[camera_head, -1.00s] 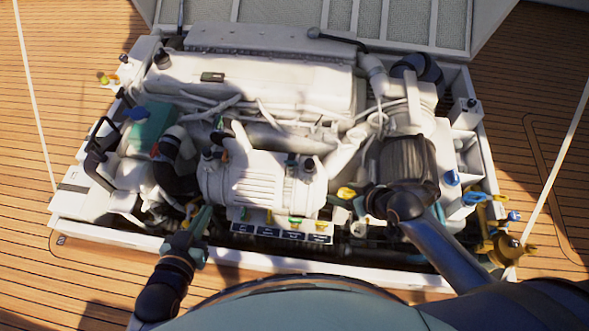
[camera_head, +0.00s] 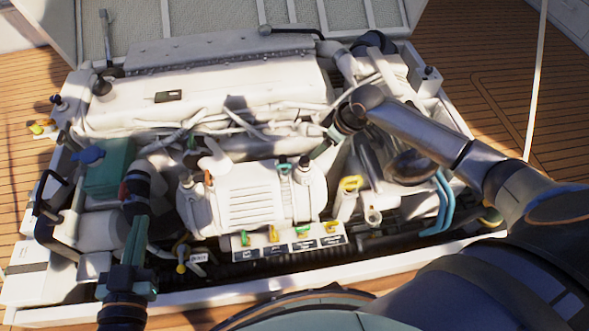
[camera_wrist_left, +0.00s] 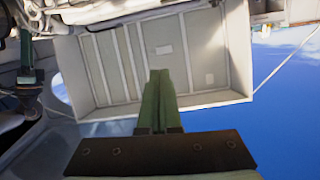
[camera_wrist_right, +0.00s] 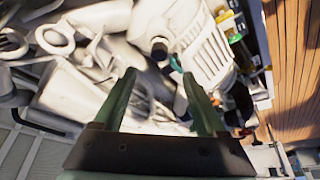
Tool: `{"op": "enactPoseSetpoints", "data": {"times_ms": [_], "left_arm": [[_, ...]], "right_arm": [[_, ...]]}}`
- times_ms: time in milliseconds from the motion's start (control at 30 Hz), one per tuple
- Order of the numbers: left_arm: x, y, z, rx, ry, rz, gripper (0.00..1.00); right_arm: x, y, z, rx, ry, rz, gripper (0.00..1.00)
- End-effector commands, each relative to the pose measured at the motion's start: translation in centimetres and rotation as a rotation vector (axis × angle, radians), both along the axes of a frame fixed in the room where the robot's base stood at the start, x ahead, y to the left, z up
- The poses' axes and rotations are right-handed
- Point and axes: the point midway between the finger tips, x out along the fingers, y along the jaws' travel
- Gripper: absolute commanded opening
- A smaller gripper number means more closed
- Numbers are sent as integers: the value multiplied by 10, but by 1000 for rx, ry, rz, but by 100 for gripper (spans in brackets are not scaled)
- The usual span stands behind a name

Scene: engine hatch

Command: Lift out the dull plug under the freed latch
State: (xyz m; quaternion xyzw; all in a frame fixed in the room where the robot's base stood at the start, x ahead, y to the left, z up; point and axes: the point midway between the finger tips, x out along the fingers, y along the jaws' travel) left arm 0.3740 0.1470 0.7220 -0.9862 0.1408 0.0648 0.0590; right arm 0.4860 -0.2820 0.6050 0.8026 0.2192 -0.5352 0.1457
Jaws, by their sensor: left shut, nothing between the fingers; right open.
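A row of coloured latches or plugs (camera_head: 302,231) in yellow, orange and green sits above dark labels at the front edge of the white ribbed housing (camera_head: 250,197). I cannot tell which one is the dull plug or which latch is freed. My right gripper (camera_head: 320,149) is open above the housing's right end, near a black cap (camera_head: 305,162); the cap also shows beyond the fingers in the right wrist view (camera_wrist_right: 158,48). My left gripper (camera_head: 140,217) is shut and empty, left of the housing beside a black hose. In the left wrist view its fingers (camera_wrist_left: 160,75) are together.
The engine fills the hatch. A green box (camera_head: 108,168) with a blue cap stands at the left. Blue hoses (camera_head: 440,205) lie at the right. A pale hatch rim (camera_head: 215,299) runs along the front. The raised lid (camera_head: 225,18) stands behind.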

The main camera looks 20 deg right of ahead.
Motion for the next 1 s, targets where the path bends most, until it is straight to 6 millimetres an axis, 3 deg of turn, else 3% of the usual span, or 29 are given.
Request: {"op": "enactPoseSetpoints", "data": {"times_ms": [167, 467, 800, 1000], "left_arm": [[3, -1, 15, -1, -68, -7, 0], [4, -4, 79, -2, -333, -38, 0], [-16, -10, 148, -3, -632, -85, 0], [-25, -12, 167, -4, -719, -102, 0]], "right_arm": [[3, -1, -7, -3, 4, -2, 74], [13, 5, -33, -3, 3, -2, 74], [23, 11, -60, -2, 3, 0, 74], [26, 12, -66, -3, 1, -1, 74]]}}
